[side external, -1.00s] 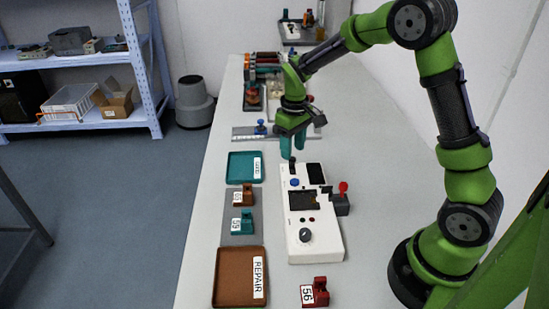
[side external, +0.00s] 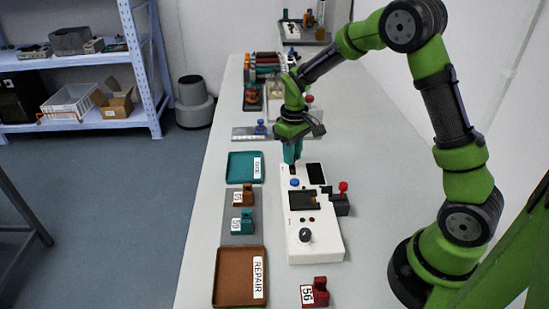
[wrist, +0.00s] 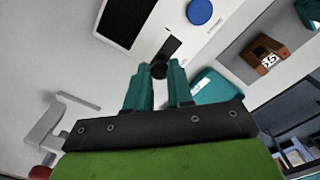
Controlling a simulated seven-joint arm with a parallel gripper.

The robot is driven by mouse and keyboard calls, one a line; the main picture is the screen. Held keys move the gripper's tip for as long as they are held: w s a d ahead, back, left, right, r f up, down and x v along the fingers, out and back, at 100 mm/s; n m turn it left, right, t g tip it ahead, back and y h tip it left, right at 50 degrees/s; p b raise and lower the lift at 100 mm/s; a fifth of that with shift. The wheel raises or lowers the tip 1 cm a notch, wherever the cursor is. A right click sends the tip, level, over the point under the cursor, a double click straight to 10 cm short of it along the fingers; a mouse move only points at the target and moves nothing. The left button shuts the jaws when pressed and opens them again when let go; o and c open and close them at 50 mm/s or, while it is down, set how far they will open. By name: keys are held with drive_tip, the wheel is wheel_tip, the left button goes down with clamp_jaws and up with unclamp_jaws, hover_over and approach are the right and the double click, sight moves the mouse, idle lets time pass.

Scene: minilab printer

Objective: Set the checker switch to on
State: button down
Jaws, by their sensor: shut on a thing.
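The checker is a white box (side external: 318,249) on the table, with a dark screen, a blue button, a black knob and a red-topped lever on its right side. Its switch is a small black toggle at the far left corner. In the wrist view the dark switch tip (wrist: 158,70) shows between my teal fingertips, in front of a dark slot (wrist: 172,47). My gripper (side external: 292,158) points down at that corner, and it also shows in the wrist view (wrist: 159,80). It is shut on the switch. The fingers hide most of the switch in the side view.
A teal tray (side external: 231,166) and a brown REPAIR tray (side external: 218,277) lie left of the checker, with a grey plate (side external: 227,239) holding numbered parts between them. A red part marked 56 (side external: 321,291) lies in front.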

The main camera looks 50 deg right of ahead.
drive_tip(key=shift+a, duration=0.1)
drive_tip(key=shift+s+a, duration=0.9)
drive_tip(key=shift+s, duration=0.05)
drive_tip(key=c, duration=1)
unclamp_jaws()
wheel_tip(320, 180, up, 17)
drive_tip(key=shift+w+d, duration=0.1)
drive_tip(key=s+a+m+t, duration=0.1)
drive_tip(key=s+a+t, duration=0.1)
drive_tip(key=s, duration=0.3)
drive_tip(key=s+a+r+m+t+y, duration=0.1)
drive_tip(key=s+a+t, duration=0.1)
drive_tip(key=s, duration=0.4)
drive_tip(key=s+a+m+t+y, duration=0.1)
drive_tip(key=s+a+m+t, duration=0.1)
drive_tip(key=s, duration=0.4)
drive_tip(key=shift+a+r+t, duration=0.3)
drive_tip(key=shift+a+t, duration=0.3)
drive_tip(key=shift+a, duration=0.2)
